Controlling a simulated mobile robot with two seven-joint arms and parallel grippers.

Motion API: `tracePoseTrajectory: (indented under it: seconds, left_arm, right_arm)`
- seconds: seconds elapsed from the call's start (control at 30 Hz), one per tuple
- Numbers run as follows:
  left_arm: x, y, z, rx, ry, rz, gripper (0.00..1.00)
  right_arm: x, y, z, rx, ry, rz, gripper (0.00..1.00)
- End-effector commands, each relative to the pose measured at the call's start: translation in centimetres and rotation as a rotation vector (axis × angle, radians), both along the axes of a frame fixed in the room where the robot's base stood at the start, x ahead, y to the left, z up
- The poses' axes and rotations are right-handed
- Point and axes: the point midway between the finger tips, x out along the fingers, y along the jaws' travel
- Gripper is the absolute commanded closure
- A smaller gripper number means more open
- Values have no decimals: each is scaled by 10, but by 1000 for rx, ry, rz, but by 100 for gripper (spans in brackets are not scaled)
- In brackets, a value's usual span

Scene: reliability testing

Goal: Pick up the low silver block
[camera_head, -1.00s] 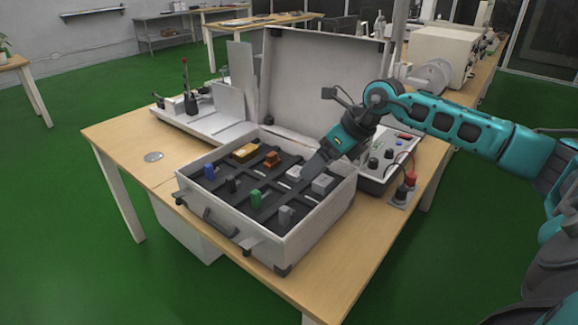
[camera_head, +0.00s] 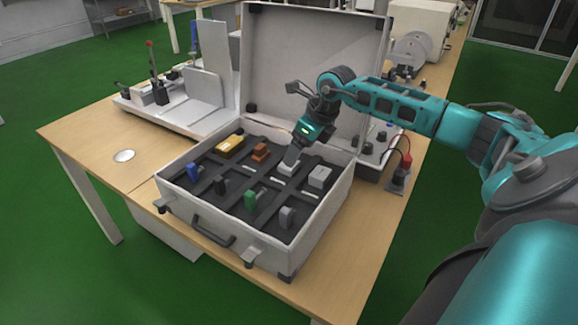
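The low silver block (camera_head: 289,168) lies in the back part of the open case's foam. A taller silver-grey block (camera_head: 320,177) sits just to its right, and a grey upright piece (camera_head: 287,215) stands nearer the front. My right gripper (camera_head: 292,160) reaches down from behind, its fingertips at the low silver block and covering part of it. The fingers are too small to tell whether they are open or closed on it. My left gripper is not in view.
A box with knobs and cables (camera_head: 372,165) is at the right.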

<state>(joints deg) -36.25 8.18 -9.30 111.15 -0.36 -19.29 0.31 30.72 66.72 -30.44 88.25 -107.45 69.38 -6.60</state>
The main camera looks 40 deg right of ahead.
Motion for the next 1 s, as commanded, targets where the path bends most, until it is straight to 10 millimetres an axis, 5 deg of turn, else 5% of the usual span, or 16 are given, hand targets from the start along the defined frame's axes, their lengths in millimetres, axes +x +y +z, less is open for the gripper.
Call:
tracePoseTrajectory:
  seconds: [0.3, 0.63, 1.0]
  left_arm:
    - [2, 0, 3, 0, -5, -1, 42]
    - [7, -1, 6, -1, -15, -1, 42]
    - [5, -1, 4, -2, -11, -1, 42]
  right_arm:
    - [15, 8, -40, 2, 1, 0, 17]
    - [18, 8, -47, 0, -1, 1, 17]
    - [18, 8, -47, 1, 0, 1, 52]
